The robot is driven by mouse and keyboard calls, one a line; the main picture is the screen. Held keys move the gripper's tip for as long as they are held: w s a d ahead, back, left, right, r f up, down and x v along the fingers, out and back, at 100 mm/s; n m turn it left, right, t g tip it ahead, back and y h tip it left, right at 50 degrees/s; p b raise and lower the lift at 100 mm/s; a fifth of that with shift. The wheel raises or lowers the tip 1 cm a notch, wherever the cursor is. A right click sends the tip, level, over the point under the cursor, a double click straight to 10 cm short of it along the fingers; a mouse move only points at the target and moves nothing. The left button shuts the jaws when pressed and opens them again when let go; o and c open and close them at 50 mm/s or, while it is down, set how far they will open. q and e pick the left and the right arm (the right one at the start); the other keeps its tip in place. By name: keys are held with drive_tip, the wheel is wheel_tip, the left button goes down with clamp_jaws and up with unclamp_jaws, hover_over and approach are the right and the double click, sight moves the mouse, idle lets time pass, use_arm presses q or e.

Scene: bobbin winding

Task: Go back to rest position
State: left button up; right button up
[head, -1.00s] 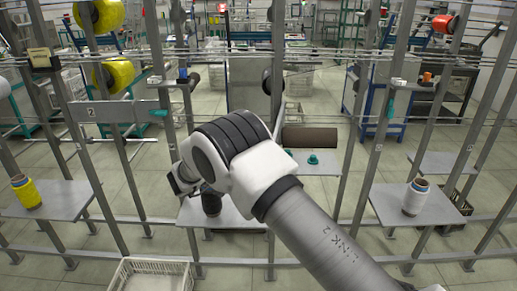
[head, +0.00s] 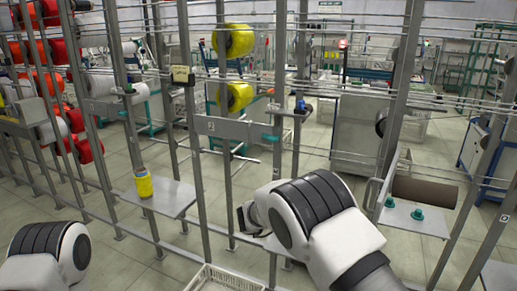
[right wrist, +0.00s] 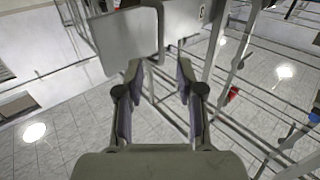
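In the right wrist view my right gripper (right wrist: 158,80) is open. Its two fingers stand apart with nothing between them, above the tiled floor and beside a grey plate (right wrist: 125,40). A rounded joint of my left arm (head: 45,255) shows at the lower left of the head view. My left gripper is out of view.
A metal frame with posts and rods runs across. A yellow bobbin (head: 143,184) stands on a shelf (head: 175,200). Yellow spools (head: 235,97) hang above. A brown roll (head: 425,192) and green pieces (head: 417,214) are at the right. A white crate (head: 225,280) is below.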

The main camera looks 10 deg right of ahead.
drive_tip(key=s+d+f+n+t+y, duration=0.1)
drive_tip(key=s+d+f+n+t, duration=0.1)
drive_tip(key=s+d+f+n, duration=0.3)
drive_tip(key=d+f+n+t+y, duration=0.1)
drive_tip(key=d+f+n, duration=0.15)
drive_tip(key=f, duration=0.55)
drive_tip(key=s+d+f+n+t+y, duration=0.1)
drive_tip(key=s+d+f+n+t, duration=0.15)
drive_tip(key=d+f, duration=0.3)
drive_tip(key=s+a+f+n+y, duration=0.2)
drive_tip(key=s+f+n+y, duration=0.35)
drive_tip(key=s+f, duration=0.55)
drive_tip(key=s+a+f+g+y, duration=0.2)
drive_tip(key=s+a+g+y, duration=0.2)
drive_tip(key=s, duration=0.6)
drive_tip(key=s+a+f+g+y, duration=0.3)
drive_tip(key=s+a, duration=0.5)
drive_tip(key=s, duration=0.3)
drive_tip(key=shift+s+a+f+g+y, duration=0.3)
drive_tip(key=shift+g+y, duration=0.25)
drive_tip(key=shift+y, duration=0.7)
drive_tip(key=shift+r, duration=0.1)
